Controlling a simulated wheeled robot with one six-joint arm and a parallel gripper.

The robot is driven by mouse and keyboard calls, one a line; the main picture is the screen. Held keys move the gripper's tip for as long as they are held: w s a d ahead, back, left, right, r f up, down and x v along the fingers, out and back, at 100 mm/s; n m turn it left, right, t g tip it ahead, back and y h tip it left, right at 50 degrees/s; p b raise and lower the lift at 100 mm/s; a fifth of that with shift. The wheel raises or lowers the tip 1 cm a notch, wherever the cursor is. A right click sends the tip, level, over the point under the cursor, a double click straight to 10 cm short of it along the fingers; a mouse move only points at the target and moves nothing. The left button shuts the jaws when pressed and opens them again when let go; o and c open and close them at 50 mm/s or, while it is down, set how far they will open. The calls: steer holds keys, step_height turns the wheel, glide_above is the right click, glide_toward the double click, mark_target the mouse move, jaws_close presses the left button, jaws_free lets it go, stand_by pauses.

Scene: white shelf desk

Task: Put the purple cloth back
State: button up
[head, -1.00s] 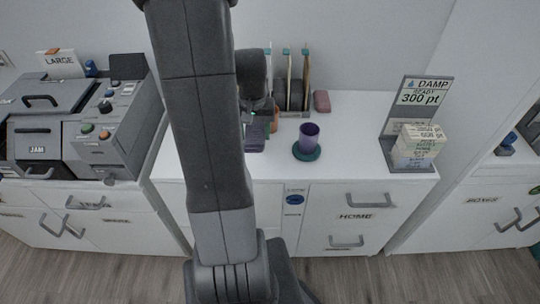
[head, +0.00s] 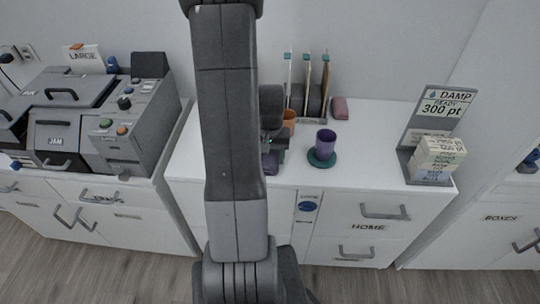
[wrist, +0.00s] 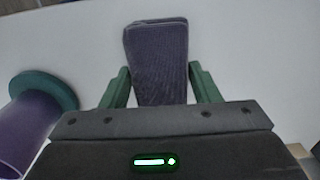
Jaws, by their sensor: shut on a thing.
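The purple cloth (wrist: 158,62), a dark folded pad, lies between the green fingers of my gripper (wrist: 158,88) in the wrist view. The gripper is shut on it. In the head view the cloth (head: 270,163) shows just below my gripper (head: 273,148), near the front edge of the white desktop, left of the purple cup. My arm hides part of the desk to its left. I cannot tell whether the cloth touches the desktop.
A purple cup (head: 325,142) stands on a green coaster (head: 321,159) close to the right of the gripper. An orange cup (head: 289,120), a rack (head: 313,108) and a pink block (head: 340,108) are behind. A DAMP sign stand (head: 428,135) is far right. Desktop between is clear.

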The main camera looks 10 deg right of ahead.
mark_target(270, 156)
steer(key=o, duration=1)
steer(key=shift+c, duration=0.2)
step_height(270, 156, up, 12)
steer(key=p, duration=0.1)
steer(key=shift+r, duration=0.15)
step_height(270, 156, down, 12)
steer(key=shift+f+b, duration=0.1)
steer(key=shift+b, duration=0.3)
steer(key=shift+w+r, duration=0.1)
steer(key=shift+r, duration=1.05)
